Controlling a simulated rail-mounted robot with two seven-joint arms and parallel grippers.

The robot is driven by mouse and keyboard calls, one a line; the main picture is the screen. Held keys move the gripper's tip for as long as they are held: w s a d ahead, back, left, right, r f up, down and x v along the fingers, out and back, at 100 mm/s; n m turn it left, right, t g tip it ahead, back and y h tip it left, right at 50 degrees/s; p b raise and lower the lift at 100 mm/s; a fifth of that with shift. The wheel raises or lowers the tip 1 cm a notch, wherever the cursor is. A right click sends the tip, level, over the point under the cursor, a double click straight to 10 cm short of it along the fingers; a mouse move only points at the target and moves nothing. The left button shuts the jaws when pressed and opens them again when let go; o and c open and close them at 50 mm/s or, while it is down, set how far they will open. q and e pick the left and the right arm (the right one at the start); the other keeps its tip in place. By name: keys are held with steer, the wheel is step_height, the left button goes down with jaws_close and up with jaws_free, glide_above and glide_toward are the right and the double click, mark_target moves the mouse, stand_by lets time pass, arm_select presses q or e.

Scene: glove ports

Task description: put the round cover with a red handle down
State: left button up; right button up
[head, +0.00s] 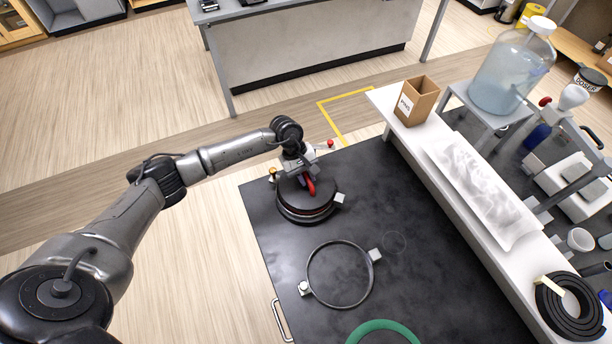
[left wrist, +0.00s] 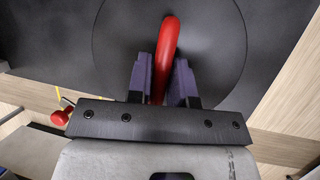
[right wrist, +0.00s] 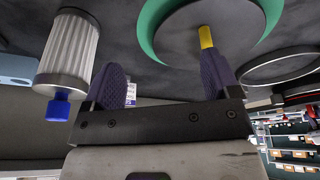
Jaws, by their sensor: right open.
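The round cover (head: 318,186) is a dark disc with a red handle (head: 310,186). In the head view it is over a dark round rim (head: 305,217) at the table's far left corner; I cannot tell whether they touch. My left gripper (head: 306,178) is at the handle from above. In the left wrist view its two purple fingers (left wrist: 160,80) close on both sides of the red handle (left wrist: 167,45), with the grey disc (left wrist: 215,45) behind. My right gripper (right wrist: 165,80) is open and empty in the right wrist view and out of the head view.
A clamp ring (head: 311,271) and a green ring (head: 350,338) lie on the dark table (head: 265,240). The right wrist view shows a pleated cylinder (right wrist: 70,45) with a blue end and a yellow peg (right wrist: 206,38). A white shelf (head: 470,235) borders the right; a PINS box (head: 424,105) stands there.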

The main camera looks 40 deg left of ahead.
arm_select(q)
steer(key=o, duration=0.4)
steer(key=shift+c, duration=0.2)
